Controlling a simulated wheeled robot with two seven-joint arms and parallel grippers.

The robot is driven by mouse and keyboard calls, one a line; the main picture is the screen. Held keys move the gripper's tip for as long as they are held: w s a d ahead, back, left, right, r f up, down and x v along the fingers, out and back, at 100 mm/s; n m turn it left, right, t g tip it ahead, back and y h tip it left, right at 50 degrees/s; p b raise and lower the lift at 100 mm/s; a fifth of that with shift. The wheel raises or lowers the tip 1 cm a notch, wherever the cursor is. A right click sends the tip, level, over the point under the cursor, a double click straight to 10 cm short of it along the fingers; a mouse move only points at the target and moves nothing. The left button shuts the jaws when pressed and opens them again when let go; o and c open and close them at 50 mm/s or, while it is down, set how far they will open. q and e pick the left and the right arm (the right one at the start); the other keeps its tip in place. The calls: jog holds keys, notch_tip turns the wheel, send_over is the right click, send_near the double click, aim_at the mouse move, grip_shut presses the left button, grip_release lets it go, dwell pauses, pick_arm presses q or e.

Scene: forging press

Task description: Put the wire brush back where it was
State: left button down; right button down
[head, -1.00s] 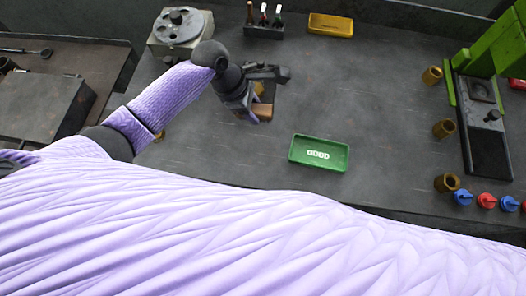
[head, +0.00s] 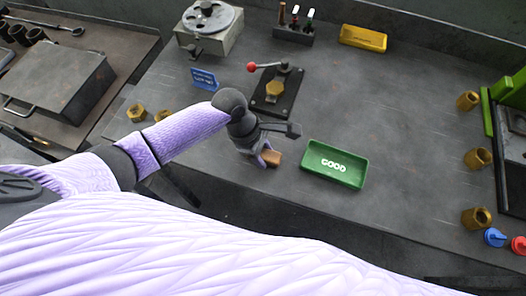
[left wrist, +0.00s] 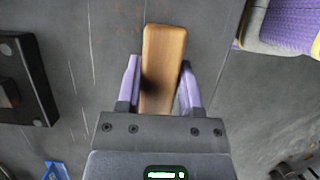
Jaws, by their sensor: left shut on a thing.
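The wire brush (head: 273,158) shows as a brown wooden block in the head view, just left of the green GOOD tray (head: 318,176). My left gripper (head: 264,157) is shut on it near the bench's front edge. In the left wrist view, the wood of the brush (left wrist: 164,50) lies between the two purple fingers of the left gripper (left wrist: 160,85). Its bristles are not visible, and I cannot tell whether it touches the bench. My right gripper is not in view.
A black fixture with a red-ball lever (head: 290,100) stands behind my left gripper. A blue sign (head: 204,79) and brass nuts (head: 136,113) are to its left. A yellow tray (head: 363,38) and tool holder (head: 293,36) are at the back.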

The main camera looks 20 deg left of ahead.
pick_arm(q)
jog(key=c, duration=0.7)
grip_release()
jog(key=shift+f, duration=0.1)
jog(key=o, duration=0.5)
jog(key=shift+c, duration=0.2)
jog(key=p+v, duration=0.4)
jog(key=v, duration=0.7)
jog(key=shift+r, duration=0.2)
jog(key=shift+a+r+p, duration=0.2)
jog(key=shift+r+p, duration=0.1)
jog(key=shift+r, duration=0.1)
